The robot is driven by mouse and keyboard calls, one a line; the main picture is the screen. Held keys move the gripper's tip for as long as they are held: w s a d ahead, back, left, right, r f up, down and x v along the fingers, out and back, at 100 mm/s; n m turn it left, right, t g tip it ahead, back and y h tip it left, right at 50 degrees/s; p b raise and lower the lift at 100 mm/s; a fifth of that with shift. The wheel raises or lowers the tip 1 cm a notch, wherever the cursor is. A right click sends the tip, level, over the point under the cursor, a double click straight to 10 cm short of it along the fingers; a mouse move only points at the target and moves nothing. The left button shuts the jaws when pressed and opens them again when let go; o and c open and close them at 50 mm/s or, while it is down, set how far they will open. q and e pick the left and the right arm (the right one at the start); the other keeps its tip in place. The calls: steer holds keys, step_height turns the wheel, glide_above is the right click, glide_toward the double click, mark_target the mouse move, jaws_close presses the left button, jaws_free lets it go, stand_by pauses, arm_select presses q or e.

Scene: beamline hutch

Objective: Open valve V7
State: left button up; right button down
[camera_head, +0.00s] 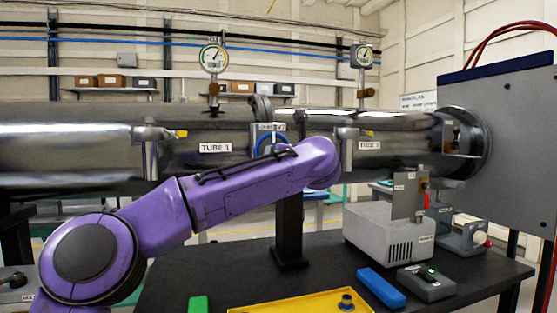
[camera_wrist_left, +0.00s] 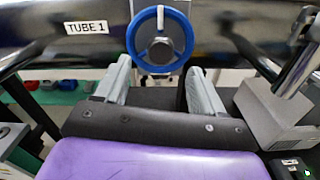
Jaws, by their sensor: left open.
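A blue handwheel (camera_wrist_left: 160,50) on the tube line shows in the wrist view, facing the camera, with a white mark at its top. In the head view the blue wheel (camera_head: 266,141) is mostly covered by my purple left arm, with a small label above it that I cannot read clearly. My left gripper (camera_wrist_left: 159,69) is open in the wrist view. Its two grey fingers point toward the wheel, one toward each side of its lower part, with nothing between them. I cannot tell whether they touch the rim. In the head view this gripper is hidden behind my arm. My right gripper is not in view.
Steel tubes (camera_head: 70,150) run across the scene, with gauges (camera_head: 214,58) on top. A grey cabinet (camera_head: 510,140) stands at the right. The dark table (camera_head: 200,277) below bears a grey pump-like box (camera_head: 380,238), a yellow tray (camera_head: 245,309), a blue block (camera_head: 381,288) and a small control box (camera_head: 425,284).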

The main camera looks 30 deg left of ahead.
arm_select(q)
steer(key=v, duration=0.4)
steer(key=shift+s+d, duration=0.15)
